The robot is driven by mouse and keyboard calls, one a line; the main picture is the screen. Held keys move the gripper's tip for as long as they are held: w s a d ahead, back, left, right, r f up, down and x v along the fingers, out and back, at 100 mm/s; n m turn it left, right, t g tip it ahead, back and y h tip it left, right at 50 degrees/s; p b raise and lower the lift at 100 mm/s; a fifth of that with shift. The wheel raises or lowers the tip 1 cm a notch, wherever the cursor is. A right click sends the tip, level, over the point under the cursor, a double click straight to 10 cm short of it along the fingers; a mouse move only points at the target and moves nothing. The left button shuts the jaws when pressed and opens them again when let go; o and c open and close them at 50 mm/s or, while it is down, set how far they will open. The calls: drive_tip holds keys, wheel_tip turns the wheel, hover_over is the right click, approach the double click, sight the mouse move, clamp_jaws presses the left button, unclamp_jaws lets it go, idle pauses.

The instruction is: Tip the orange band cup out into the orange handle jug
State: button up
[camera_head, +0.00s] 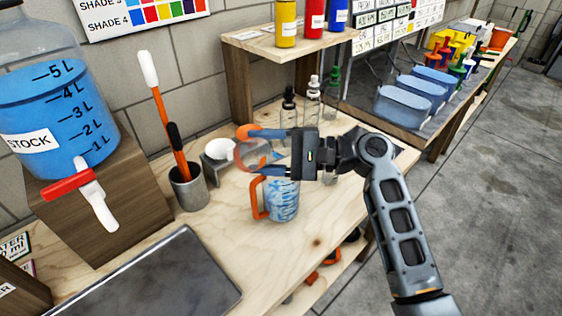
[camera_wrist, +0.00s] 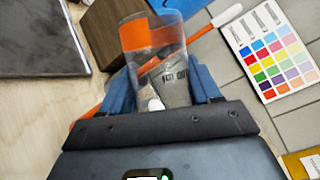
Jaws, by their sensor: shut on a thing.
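My gripper (camera_head: 258,152) is shut on the clear orange band cup (camera_head: 274,153) with its two blue fingers. The cup also shows in the wrist view (camera_wrist: 150,38), with its orange band between and beyond the fingers. How far the cup is tilted, and whether liquid is in it, I cannot tell. The orange handle jug (camera_head: 284,203) stands upright on the wooden bench, just below the gripper in the head view. It is clear with blue markings, and its orange handle faces left. The cup is above the jug's level; no stream of liquid shows.
A metal pot (camera_head: 188,190) with orange-handled tools stands left of the jug. A white bowl (camera_head: 218,150) on a grey stand is behind the cup. Several dropper bottles (camera_head: 312,98) stand behind the gripper. A dark flat panel (camera_head: 160,285) lies at front left, near a blue stock tank (camera_head: 50,105).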

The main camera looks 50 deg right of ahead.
drive_tip(key=shift+w+d+r+m+t+y, duration=0.1)
drive_tip(key=shift+d+r+m+t+y, duration=0.1)
drive_tip(key=shift+d+r+m+t, duration=0.45)
drive_tip(key=shift+w+d+m+t+y, duration=0.1)
drive_tip(key=shift+d+m+t+y, duration=0.15)
drive_tip(key=shift+m, duration=0.8)
idle(1.0)
idle(0.9)
